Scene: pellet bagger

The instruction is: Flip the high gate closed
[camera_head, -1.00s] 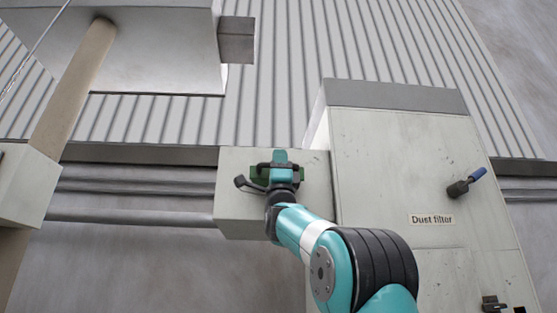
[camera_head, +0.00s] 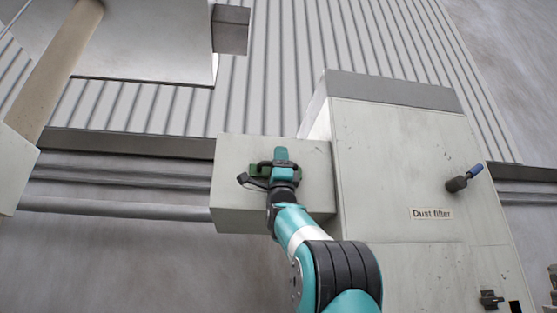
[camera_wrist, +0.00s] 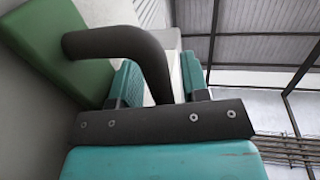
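The high gate is not labelled in any frame, so I cannot tell which part it is. A green plate (camera_head: 256,170) with a dark bent handle sits on a grey box (camera_head: 232,205) left of the dust filter. In the wrist view, the green plate (camera_wrist: 45,45) is at upper left and the dark handle (camera_wrist: 115,42) bends down between my teal fingers. My gripper (camera_head: 281,158) is at the handle and partly covers it; it also shows in the wrist view (camera_wrist: 160,82). Light shows beside the handle near the right finger; whether both fingers press on it is unclear.
The dust filter cabinet (camera_head: 400,160) stands right of the box, with a blue-tipped lever (camera_head: 462,179). A horizontal pipe (camera_head: 120,206) runs left of the box. A beige post (camera_head: 60,65) and a grey housing (camera_head: 150,35) are at upper left.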

